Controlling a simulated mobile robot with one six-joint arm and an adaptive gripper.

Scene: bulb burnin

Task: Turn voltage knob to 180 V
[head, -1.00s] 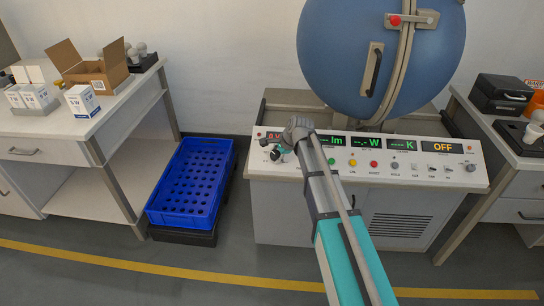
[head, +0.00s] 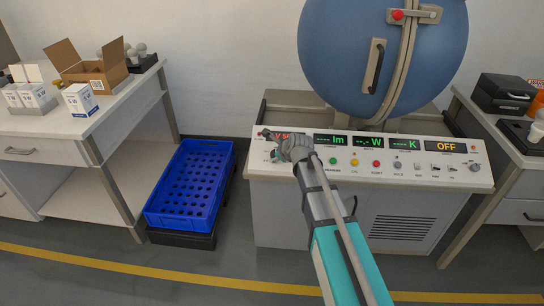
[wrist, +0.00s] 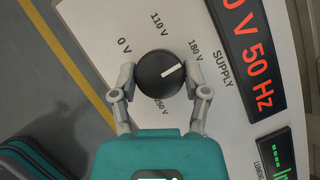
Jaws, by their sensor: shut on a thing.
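The voltage knob (wrist: 156,80) is a round black dial with a white pointer line, on the white panel in the wrist view. Labels 0 V, 110 V, 180 V and 250 V surround it. The pointer line aims right and slightly up, close to the 180 V label (wrist: 196,50). My gripper (wrist: 160,80) has one finger on each side of the knob and is shut on it. In the head view my gripper (head: 274,152) is at the console's left end and hides most of the knob.
The red supply display (wrist: 246,55) beside the knob shows "0 V 50 Hz", its left part cut off. The console (head: 350,170) also has green displays, coloured buttons and an OFF display (head: 445,146). A blue sphere (head: 345,50) stands behind it; a blue crate (head: 188,222) is on the floor left.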

